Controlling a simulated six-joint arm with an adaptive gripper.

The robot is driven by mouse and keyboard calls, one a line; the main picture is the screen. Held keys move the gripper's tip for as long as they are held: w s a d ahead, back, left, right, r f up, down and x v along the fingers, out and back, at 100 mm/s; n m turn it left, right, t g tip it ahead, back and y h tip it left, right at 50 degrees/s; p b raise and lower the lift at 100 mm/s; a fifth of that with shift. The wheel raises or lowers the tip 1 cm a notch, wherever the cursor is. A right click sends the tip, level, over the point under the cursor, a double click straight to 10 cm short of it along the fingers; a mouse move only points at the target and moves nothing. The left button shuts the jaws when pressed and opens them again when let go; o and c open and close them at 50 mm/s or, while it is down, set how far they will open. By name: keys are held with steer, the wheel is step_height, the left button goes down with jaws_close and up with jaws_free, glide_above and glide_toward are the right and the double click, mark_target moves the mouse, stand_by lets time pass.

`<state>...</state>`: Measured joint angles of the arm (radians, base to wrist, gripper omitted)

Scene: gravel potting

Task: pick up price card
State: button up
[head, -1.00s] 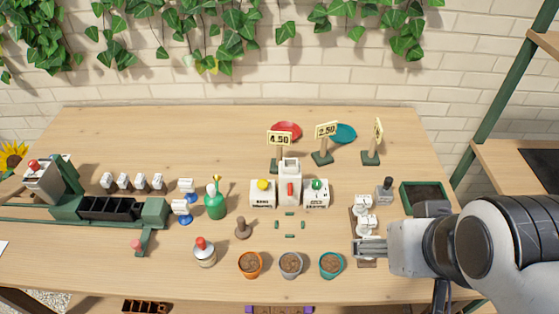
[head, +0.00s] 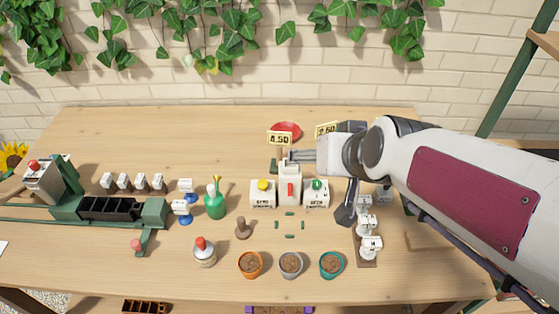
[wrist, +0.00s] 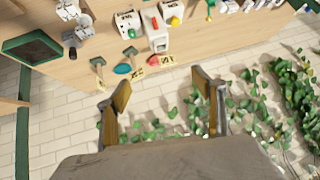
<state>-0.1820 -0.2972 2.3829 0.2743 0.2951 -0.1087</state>
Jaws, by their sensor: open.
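Three yellow price cards stand on dark green bases at the back of the table. The 4.50 card (head: 284,135) shows upright in the head view, just left of my gripper (head: 294,156). The 2.50 card (head: 326,129) shows partly above my gripper, its base hidden. The third card is behind my arm in the head view. In the wrist view the 4.50 card (wrist: 168,61), the 2.50 card (wrist: 138,74) and the third card (wrist: 101,86) appear upside down. My gripper (wrist: 163,84) is open, its fingers apart and empty.
A white dispenser (head: 290,188) with a red lever stands below my gripper in the head view. A red saucer (head: 286,129) lies behind the 4.50 card. Three pots, including an orange one (head: 250,264), line the front. The table's back left is clear.

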steer(key=w+a+f+t, duration=0.1)
steer(key=w+a+f, duration=0.2)
steer(key=w, duration=0.4)
steer(key=w+a+f+t, duration=0.2)
steer(key=w+a, duration=0.2)
steer(key=w, duration=0.2)
steer(key=m+t+h, duration=0.2)
steer(key=h, duration=0.2)
glide_toward(279, 135)
steer(key=x, duration=0.3)
steer(key=shift+s+d+f, duration=0.1)
steer(key=shift+s+d, duration=0.05)
steer(key=shift+s, duration=0.1)
steer(key=shift+w, duration=0.15)
steer(key=shift+x, duration=1.2)
steer(key=shift+x, duration=2.6)
